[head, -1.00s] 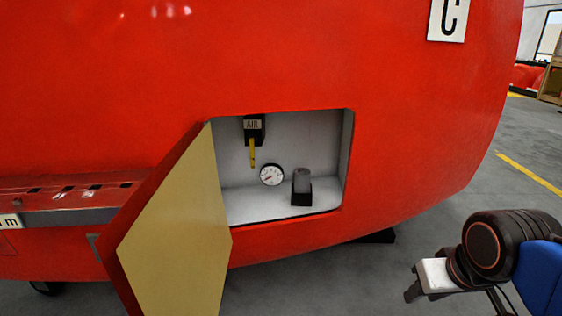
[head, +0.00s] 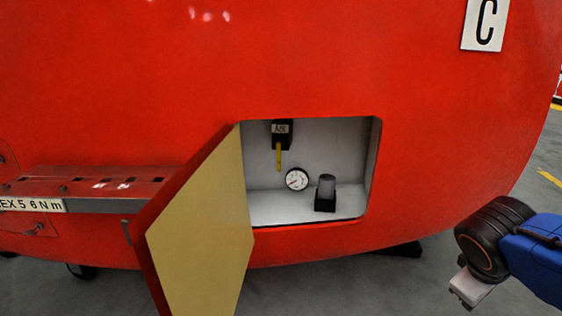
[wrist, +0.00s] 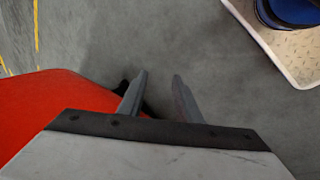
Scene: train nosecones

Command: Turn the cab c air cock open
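The air cock (head: 281,134) is a black block labelled AIR at the top left inside an open compartment in the red nosecone. Its yellow handle (head: 279,156) hangs straight down. The plate with the letter C (head: 485,24) is on the red shell above right. My gripper (wrist: 160,85) shows in the wrist view with its two fingers apart and nothing between them, over grey floor. In the head view my wrist is at the lower right, well away from the cock; the fingers are not clear there.
The compartment door (head: 205,235) stands open at the left of the opening. A round gauge (head: 297,179) and a dark cylinder on a black block (head: 326,194) sit in the compartment. A red shelf (head: 100,187) juts out at left. Free floor lies at right.

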